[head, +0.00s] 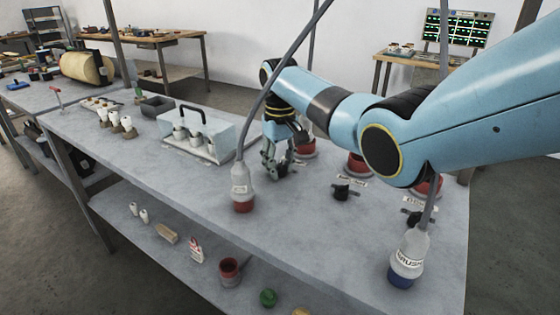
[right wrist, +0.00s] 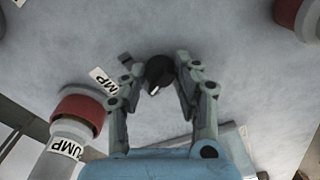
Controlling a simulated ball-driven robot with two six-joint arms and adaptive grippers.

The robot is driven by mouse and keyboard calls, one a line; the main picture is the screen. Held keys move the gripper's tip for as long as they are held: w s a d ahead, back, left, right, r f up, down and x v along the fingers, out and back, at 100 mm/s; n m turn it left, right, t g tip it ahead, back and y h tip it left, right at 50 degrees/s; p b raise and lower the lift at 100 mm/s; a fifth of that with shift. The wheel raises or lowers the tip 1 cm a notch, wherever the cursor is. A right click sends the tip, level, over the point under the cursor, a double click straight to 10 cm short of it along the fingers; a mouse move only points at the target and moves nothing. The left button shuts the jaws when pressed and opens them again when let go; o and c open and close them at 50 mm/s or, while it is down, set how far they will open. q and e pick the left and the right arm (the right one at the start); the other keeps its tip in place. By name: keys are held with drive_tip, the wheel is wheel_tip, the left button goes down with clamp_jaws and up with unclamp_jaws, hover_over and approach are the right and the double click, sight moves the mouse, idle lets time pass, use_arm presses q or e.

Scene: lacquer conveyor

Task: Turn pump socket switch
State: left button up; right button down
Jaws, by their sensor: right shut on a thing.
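The pump switch, a small black rotary knob (right wrist: 158,68), sits on the grey bench top beside a white label (right wrist: 101,80) reading "UMP". My right gripper (right wrist: 155,78) is shut on the knob, with one finger on each side of it. In the head view my right gripper (head: 274,170) reaches down to the bench and mostly covers the knob. A red socket (head: 306,149) stands just behind the gripper. A white plug with a red end (head: 241,188) stands left of the gripper; its PUMP label shows in the right wrist view (right wrist: 66,147). My left gripper is out of view.
Other red sockets (head: 357,163) and black switches (head: 342,191) line the bench to the right. A blue-ended plug (head: 407,256) is at the front right. A clear case with a black handle (head: 197,135) stands left. Cables rise from the plugs.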

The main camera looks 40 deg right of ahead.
sight(280, 163)
drive_tip(key=shift+r+m+p, duration=0.3)
drive_tip(key=shift+m+p, duration=0.8)
drive_tip(key=shift+p, duration=0.05)
drive_tip(key=shift+m+p, duration=0.6)
drive_tip(key=shift+m, duration=0.3)
drive_tip(key=m+p, duration=0.1)
drive_tip(key=m, duration=0.2)
drive_tip(key=shift+f+m+p, duration=0.15)
drive_tip(key=shift+m+p, duration=0.6)
drive_tip(key=shift+m, duration=1.05)
drive_tip(key=c, duration=1)
unclamp_jaws()
drive_tip(key=shift+f, duration=0.1)
wheel_tip(280, 163, up, 12)
